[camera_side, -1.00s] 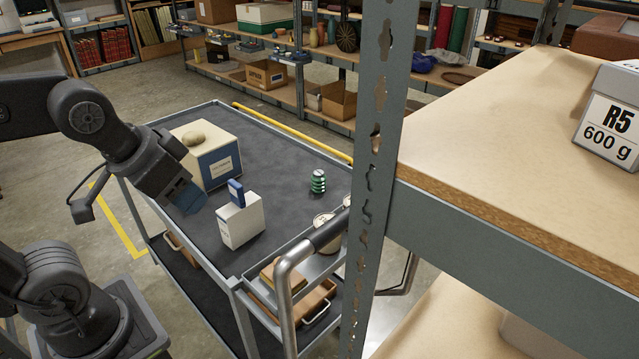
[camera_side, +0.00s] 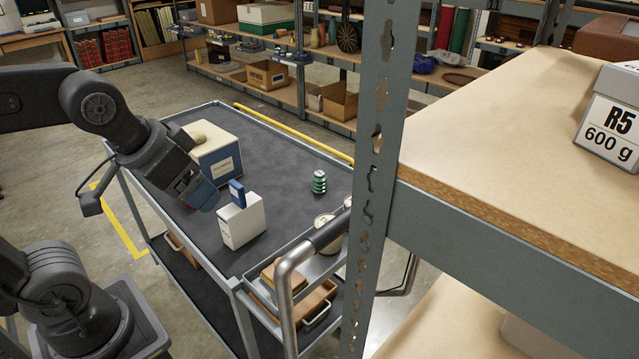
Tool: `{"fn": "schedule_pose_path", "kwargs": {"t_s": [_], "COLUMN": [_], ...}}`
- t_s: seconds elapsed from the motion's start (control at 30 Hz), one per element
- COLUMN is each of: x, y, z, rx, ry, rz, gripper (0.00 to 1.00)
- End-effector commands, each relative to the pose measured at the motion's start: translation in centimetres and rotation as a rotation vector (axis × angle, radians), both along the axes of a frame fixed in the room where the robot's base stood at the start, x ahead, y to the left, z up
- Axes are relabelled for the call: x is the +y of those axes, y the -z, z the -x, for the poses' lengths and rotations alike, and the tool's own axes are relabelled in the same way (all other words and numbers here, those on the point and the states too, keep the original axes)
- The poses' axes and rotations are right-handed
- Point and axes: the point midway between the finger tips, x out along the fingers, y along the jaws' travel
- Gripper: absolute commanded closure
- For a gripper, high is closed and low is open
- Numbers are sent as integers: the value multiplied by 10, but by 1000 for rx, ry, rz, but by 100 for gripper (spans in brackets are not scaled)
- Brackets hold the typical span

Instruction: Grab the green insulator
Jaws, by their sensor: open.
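The green insulator (camera_side: 319,183) is a small ribbed piece with a pale top. It stands upright on the dark top of the cart (camera_side: 278,176), towards its right side. My gripper (camera_side: 207,198) is above the left part of the cart, left of the insulator and well apart from it. The jaws are open, and I see nothing held between them. Their tips are close to the white box in the picture; I cannot tell the exact gap.
A white box (camera_side: 243,224) with a blue object (camera_side: 237,193) on it stands between my gripper and the insulator. A blue and cream box (camera_side: 222,160) stands behind my gripper. A shelf upright (camera_side: 378,120) hides the cart's right end. Cart surface around the insulator is clear.

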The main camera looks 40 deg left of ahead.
Motion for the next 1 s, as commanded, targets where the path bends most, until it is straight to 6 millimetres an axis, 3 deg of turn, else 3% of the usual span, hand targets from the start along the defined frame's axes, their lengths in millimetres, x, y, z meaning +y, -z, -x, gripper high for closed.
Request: {"fn": "schedule_pose_path", "kwargs": {"t_s": [0.23, 0.47, 0.67, 0.8, 1.0], "x": [16, 38, 60, 77, 95], "y": [-17, -4, 35, 76, 127], "z": [-84, -179, -258, -306, -348], "rx": [37, 63, 79, 88, 91], "ry": [-139, -289, -414, -497, -581], "rz": [9, 16, 21, 25, 28], "gripper": [24, 24, 24, 24, 24]}}
